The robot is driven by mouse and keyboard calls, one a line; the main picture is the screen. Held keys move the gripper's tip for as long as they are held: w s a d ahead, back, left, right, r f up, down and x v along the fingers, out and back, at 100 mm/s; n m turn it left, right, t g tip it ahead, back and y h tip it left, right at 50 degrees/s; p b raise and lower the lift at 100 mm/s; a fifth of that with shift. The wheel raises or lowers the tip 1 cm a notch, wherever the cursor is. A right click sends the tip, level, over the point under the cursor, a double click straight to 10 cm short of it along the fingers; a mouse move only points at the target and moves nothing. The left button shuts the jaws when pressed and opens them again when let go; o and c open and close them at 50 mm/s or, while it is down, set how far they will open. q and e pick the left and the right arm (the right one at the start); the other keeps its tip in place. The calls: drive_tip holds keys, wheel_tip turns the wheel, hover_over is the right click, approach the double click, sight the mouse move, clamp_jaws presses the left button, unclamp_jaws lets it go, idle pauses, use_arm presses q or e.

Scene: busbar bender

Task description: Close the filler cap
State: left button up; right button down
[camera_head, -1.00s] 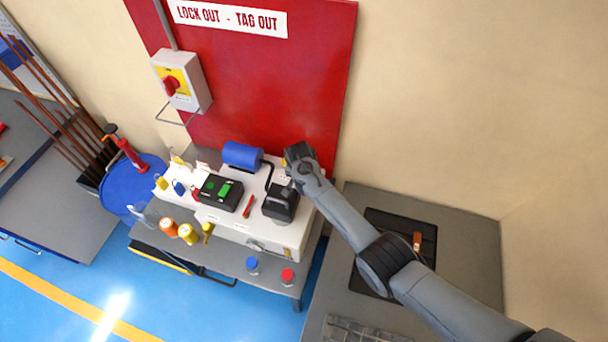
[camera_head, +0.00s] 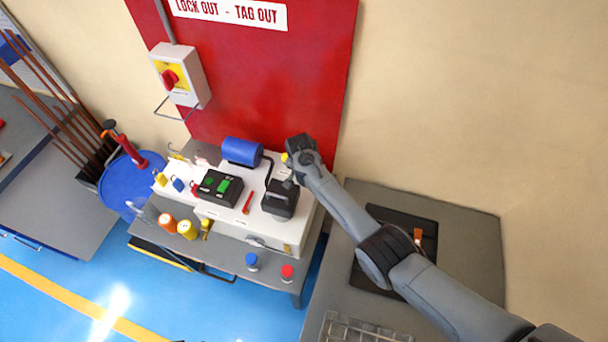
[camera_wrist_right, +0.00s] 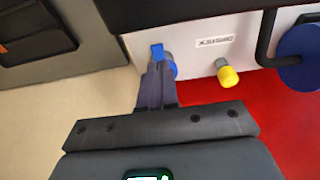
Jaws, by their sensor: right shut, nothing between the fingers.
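In the right wrist view, the white machine body has a blue part with a grey round base (camera_wrist_right: 158,49) at the fingertips and a yellow-capped knob (camera_wrist_right: 228,76) to its right. I cannot tell for certain which is the filler cap. My right gripper (camera_wrist_right: 157,72) is shut and empty, its fingertips right at the blue part and partly covering it. Whether they touch it is unclear. In the head view my right gripper (camera_head: 299,146) is at the back right of the machine (camera_head: 292,232). The yellow knob (camera_head: 284,158) shows beside it. My left gripper is not in view.
A blue cylinder (camera_head: 242,151) and a black block (camera_head: 280,198) stand on the machine near my gripper. A red board (camera_head: 270,80) rises behind. A black control box (camera_head: 219,187) is to the left. A grey table (camera_head: 465,220) lies under my right arm.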

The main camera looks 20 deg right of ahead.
drive_tip(key=shift+w+d, duration=0.1)
drive_tip(key=shift+d, duration=0.05)
drive_tip(key=shift+r, duration=0.65)
drive_tip(key=v, duration=0.9)
drive_tip(key=s+f+n+y+p, duration=0.1)
drive_tip(key=s+f+n+p, duration=0.15)
drive_tip(key=s, duration=0.75)
drive_tip(key=s+f+n+y+p, duration=0.1)
drive_tip(key=s+f+n+p, duration=0.15)
drive_tip(key=s, duration=0.75)
drive_tip(key=s+d+r+n, duration=0.1)
drive_tip(key=s+r, duration=0.3)
drive_tip(key=s, duration=0.4)
drive_tip(key=s+d+r+n+t+p, duration=0.1)
drive_tip(key=s+r+n, duration=0.2)
drive_tip(key=s, duration=0.6)
drive_tip(key=shift+s+r+n, duration=0.3)
drive_tip(key=shift+s+r, duration=0.05)
drive_tip(key=shift+r, duration=0.5)
